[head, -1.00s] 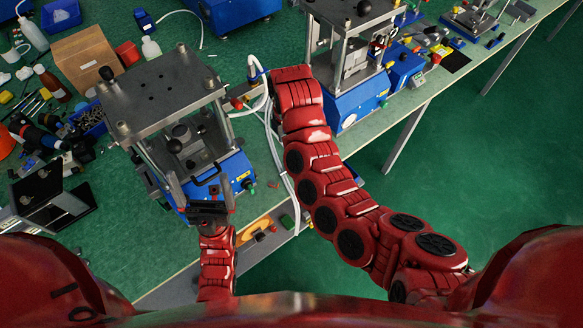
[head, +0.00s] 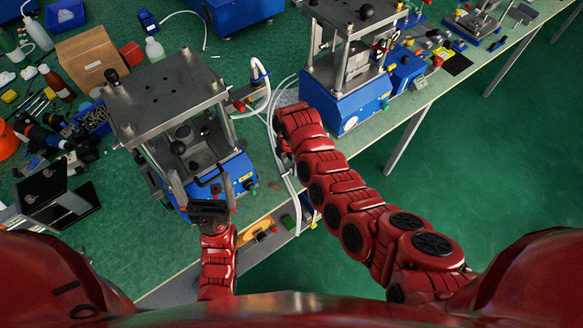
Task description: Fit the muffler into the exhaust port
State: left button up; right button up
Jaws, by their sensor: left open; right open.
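I cannot make out the muffler or the exhaust port for certain at this size. The near crimping press (head: 168,100) has a steel top plate, posts and a blue base. A valve fitting (head: 243,100) with white hoses sits at its right side. My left gripper (head: 199,178) is open and empty at the front of this press, its two fingers pointing up the picture. My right gripper (head: 284,153) shows only as a dark part at the end of the red arm, to the right of the press, near the hoses. Its fingertips are mostly hidden by the wrist.
A second press (head: 350,80) stands at the upper right, beyond my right arm. A cardboard box (head: 88,62), bottles and tools crowd the left of the green bench. White hoses (head: 276,130) run between the presses. An orange-topped item (head: 258,226) lies near the front edge.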

aim_at(290, 171)
jog(key=shift+f, duration=1.25)
grip_shut()
